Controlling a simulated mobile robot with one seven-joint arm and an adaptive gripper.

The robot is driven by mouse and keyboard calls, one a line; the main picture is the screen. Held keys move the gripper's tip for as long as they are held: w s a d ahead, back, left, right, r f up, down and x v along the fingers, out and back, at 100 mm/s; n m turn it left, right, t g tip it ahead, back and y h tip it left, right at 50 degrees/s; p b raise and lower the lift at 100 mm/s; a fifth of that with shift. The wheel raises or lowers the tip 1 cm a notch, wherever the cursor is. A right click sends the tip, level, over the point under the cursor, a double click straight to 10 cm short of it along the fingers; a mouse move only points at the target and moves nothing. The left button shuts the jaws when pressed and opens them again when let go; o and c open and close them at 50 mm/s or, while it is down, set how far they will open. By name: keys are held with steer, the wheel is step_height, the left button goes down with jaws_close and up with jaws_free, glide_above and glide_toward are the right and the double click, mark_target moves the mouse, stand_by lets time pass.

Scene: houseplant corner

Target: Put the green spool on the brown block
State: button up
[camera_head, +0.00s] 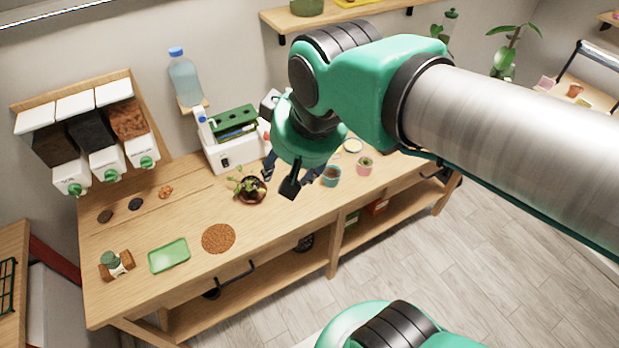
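The green spool (109,259) is a small dark green cylinder at the left front of the wooden workbench. It sits at the brown block (126,259), with a small whitish patch beside it. At this size I cannot tell whether the spool rests fully on the block or leans against it. My gripper (290,176) hangs over the back middle of the bench, well to the right of the spool and block. Its dark fingers look spread apart with nothing seen between them, though a black part partly covers the gap.
A green tray (169,256) and a round brown mat (218,239) lie right of the block. A potted plant (250,189), a teal pot (331,177) and a pink pot (365,167) stand near my gripper. Dispensers (103,160) hang at the left wall. The front middle bench is clear.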

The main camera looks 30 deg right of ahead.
steer(key=s, duration=0.1)
steer(key=s+d+f, duration=0.1)
steer(key=s, duration=0.1)
steer(key=s+d, duration=0.1)
steer(key=shift+s+d+f, duration=0.1)
steer(key=shift+s+f, duration=0.1)
steer(key=shift+f, duration=0.05)
steer(key=shift+f+b, duration=0.6)
stand_by(1.0)
